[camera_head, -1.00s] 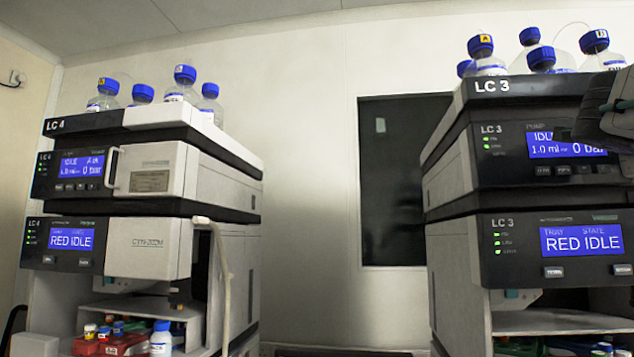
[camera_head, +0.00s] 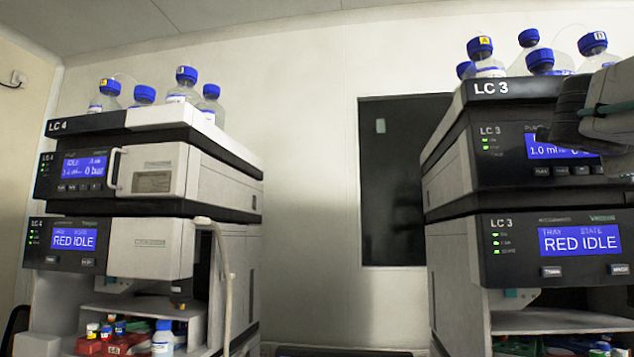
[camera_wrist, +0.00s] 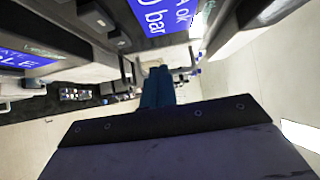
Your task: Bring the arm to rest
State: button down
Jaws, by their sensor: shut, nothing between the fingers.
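My gripper (camera_wrist: 158,88) shows in the wrist view as two dark blue fingers side by side, shut and empty. Beyond the fingers, the wrist view is turned on its side and shows the front of an instrument with a lit blue display (camera_wrist: 160,18). In the head view, part of my arm (camera_head: 605,110) reaches in from the right edge, in front of the LC 3 stack (camera_head: 515,200). It covers part of the upper display there. The rest of my arm is out of the picture.
The LC 4 stack (camera_head: 150,205) stands at the left. Bottles with blue caps stand on both stacks, such as one on LC 4 (camera_head: 184,88) and one on LC 3 (camera_head: 482,58). A dark window (camera_head: 395,190) is in the back wall. The space between the stacks is clear.

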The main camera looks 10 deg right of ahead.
jog(key=shift+v, duration=2.6)
jog(key=w+a+f+n+g+y, duration=0.1)
jog(key=a+f+n+y, duration=0.25)
jog(key=f+n, duration=0.8)
jog(key=w+a+f+n+g+y, duration=0.1)
jog(key=a+f+n+y, duration=0.2)
jog(key=f+n+y, duration=0.75)
jog(key=s+a+f+n+g+y, duration=0.1)
jog(key=s+a+f+n, duration=0.1)
jog(key=a+f, duration=0.4)
jog(key=s+a+f+n+g+y, duration=0.1)
jog(key=s+a+f+n, duration=0.2)
jog(key=a+f, duration=0.3)
jog(key=s+a+f+n+g+y, duration=0.1)
jog(key=s+a+f+n, duration=0.2)
jog(key=f, duration=1)
jog(key=a+n, duration=0.1)
jog(key=a, duration=0.2)
jog(key=shift+s+f+n, duration=0.2)
jog(key=shift+s+n, duration=0.05)
jog(key=shift+n, duration=0.15)
jog(key=shift+a, duration=0.1)
